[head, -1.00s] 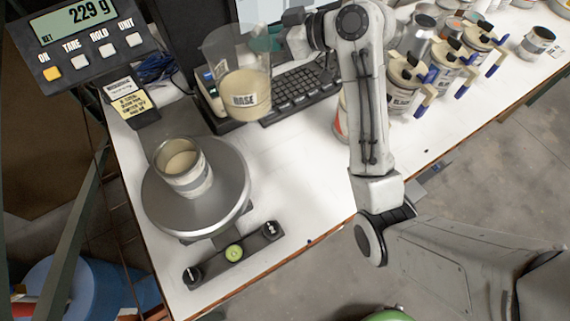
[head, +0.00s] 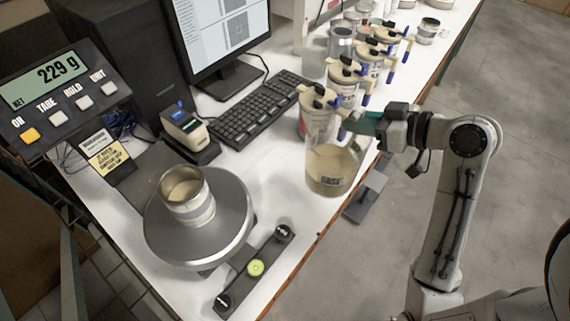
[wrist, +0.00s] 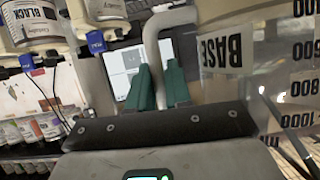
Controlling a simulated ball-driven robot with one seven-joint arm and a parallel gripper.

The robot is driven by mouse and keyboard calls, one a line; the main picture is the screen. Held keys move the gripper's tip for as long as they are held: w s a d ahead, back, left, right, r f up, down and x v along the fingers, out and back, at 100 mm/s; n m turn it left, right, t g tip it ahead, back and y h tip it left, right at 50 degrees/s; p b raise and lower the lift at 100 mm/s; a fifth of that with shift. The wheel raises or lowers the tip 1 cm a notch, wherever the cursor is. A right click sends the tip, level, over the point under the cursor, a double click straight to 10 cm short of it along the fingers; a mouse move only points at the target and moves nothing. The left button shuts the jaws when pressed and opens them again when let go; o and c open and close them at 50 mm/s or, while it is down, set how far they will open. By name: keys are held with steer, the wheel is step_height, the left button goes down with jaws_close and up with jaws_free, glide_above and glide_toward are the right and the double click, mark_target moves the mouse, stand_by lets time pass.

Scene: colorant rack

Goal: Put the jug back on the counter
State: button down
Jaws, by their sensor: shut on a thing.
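The clear jug labelled BASE (head: 330,182), part filled with cream liquid, is near the counter's front edge in the head view, roughly upright. My gripper (head: 358,122) is at its upper right, its green fingers shut on the handle. The wrist view shows the fingers (wrist: 158,88) on either side of the grey handle (wrist: 158,30), with the jug's marked wall (wrist: 250,60) at right. The jug appears held above the white counter (head: 262,170); its exact height is unclear.
A can of cream liquid (head: 187,197) stands on the round scale pan (head: 228,225); the display (head: 58,80) reads 229 g. A keyboard (head: 258,108) and monitor (head: 225,35) lie behind. Several colorant cans (head: 345,80) line the counter beyond the jug. Bare counter lies between scale and jug.

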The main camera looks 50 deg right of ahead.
steer(key=shift+w+d+f+b, duration=0.15)
steer(key=shift+w+f+b, duration=0.75)
steer(key=shift+w+f, duration=2.4)
steer(key=shift+w+d+f+b, duration=0.15)
steer(key=shift+w+f+b, duration=0.75)
steer(key=shift+w+f, duration=2.4)
steer(key=shift+w+r, duration=0.2)
steer(key=c, duration=1.1)
jaws_free()
steer(key=shift+f, duration=0.1)
steer(key=shift+o, duration=0.2)
steer(key=b+v, duration=0.1)
steer(key=v, duration=1.1)
steer(key=shift+b, duration=0.35)
